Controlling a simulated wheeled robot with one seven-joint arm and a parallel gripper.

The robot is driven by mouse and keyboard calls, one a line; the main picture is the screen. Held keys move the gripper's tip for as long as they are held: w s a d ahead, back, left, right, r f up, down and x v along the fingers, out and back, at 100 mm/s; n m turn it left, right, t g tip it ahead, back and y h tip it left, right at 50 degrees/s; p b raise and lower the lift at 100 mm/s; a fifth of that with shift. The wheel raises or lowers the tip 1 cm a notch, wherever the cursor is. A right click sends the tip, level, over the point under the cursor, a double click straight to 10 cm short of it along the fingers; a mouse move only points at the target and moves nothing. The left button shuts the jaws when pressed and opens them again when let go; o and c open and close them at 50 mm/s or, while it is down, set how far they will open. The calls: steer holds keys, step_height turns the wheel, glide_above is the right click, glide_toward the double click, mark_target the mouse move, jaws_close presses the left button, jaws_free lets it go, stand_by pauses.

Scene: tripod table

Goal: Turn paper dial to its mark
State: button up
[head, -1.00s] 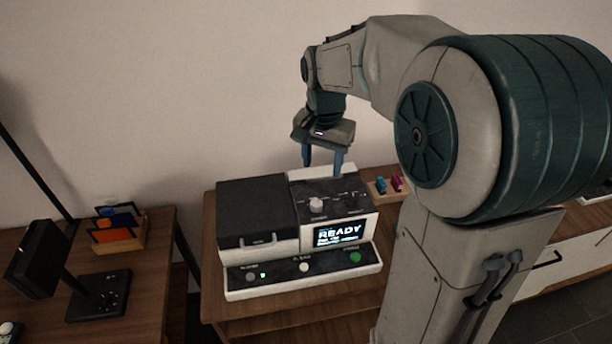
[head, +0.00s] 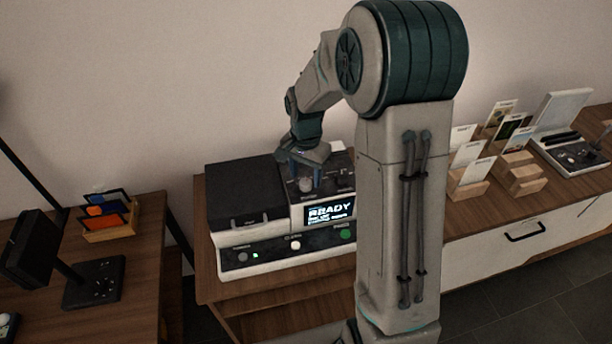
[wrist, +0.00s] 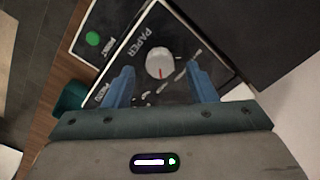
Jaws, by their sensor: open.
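The paper dial (wrist: 159,64) is a round pale knob with a red pointer line, on a black panel lettered PAPER in the wrist view. The pointer faces toward the bottom of that picture. Small pale marks sit around the dial's lower side; their labels are too small to read. In the head view the dial (head: 306,184) is on top of the printer, partly behind my fingers. My gripper (wrist: 161,84) is open, its blue fingers on either side of the dial and apart from it in the wrist view. In the head view my gripper (head: 306,178) is low over the panel.
The printer (head: 223,259) has a black lid, a screen reading READY and a front strip of buttons. It stands on a wooden table (head: 205,290). Card holders (head: 475,188) stand to the right, behind my arm. A lamp (head: 92,282) stands on the left table.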

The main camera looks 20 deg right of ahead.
steer(key=shift+f, duration=1)
steer(key=c, duration=1)
